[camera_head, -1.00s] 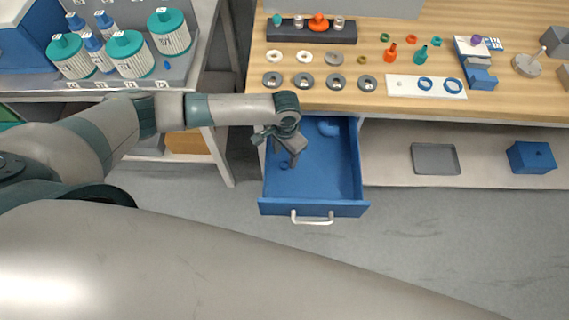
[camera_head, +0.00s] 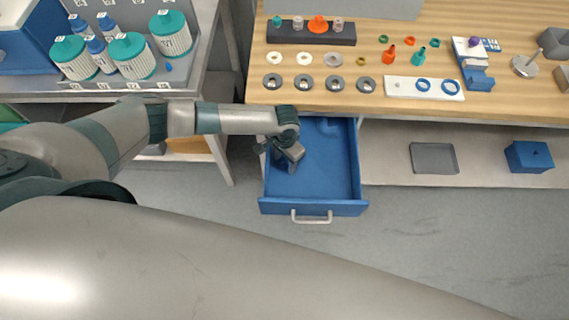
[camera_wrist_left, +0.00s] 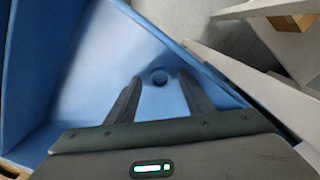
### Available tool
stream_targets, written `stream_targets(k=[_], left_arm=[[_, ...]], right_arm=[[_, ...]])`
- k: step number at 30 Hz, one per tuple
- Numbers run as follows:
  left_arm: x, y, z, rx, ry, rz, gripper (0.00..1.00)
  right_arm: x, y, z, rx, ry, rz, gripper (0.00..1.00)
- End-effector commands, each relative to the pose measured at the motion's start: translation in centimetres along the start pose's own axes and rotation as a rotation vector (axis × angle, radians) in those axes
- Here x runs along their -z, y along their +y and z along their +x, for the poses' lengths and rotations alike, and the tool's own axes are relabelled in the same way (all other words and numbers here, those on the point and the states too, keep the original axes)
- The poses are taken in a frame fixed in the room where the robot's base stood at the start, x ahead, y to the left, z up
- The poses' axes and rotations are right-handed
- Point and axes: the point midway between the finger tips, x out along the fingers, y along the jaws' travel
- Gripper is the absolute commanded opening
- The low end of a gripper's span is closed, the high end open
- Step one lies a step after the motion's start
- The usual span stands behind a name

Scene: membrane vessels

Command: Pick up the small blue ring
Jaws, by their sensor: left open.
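The small blue ring (camera_wrist_left: 159,76) lies on the floor of the open blue drawer (camera_head: 335,180). In the left wrist view it shows between the tips of my left gripper (camera_wrist_left: 160,80), slightly beyond them. The fingers are apart with nothing held. In the head view my left gripper (camera_head: 287,163) points down into the left part of the drawer and hides the ring. How high the fingertips are above the drawer floor is hard to tell. My right gripper is not in view.
The drawer walls stand close to the left gripper. The wooden bench (camera_head: 300,105) above carries grey rings and a white plate (camera_head: 400,86) with two larger blue rings (camera_head: 424,85). A grey tray (camera_head: 434,158) and a blue box (camera_head: 528,156) sit on the shelf at right.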

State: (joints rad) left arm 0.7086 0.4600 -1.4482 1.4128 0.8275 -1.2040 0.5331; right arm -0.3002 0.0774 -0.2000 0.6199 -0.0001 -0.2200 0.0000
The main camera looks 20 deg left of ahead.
Motion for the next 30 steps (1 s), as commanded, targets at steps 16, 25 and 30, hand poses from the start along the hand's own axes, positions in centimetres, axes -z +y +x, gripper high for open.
stream_targets(k=[16,25,30], left_arm=[[0.0,0.0,-0.1,0.000,0.000,0.000,0.04],[0.0,0.0,-1.5,-0.001,0.001,0.000,0.04],[0.1,-0.1,-3.8,0.000,0.003,0.001,0.04]], right_arm=[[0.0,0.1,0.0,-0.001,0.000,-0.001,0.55],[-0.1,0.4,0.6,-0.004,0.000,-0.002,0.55],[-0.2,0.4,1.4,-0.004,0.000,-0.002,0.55]])
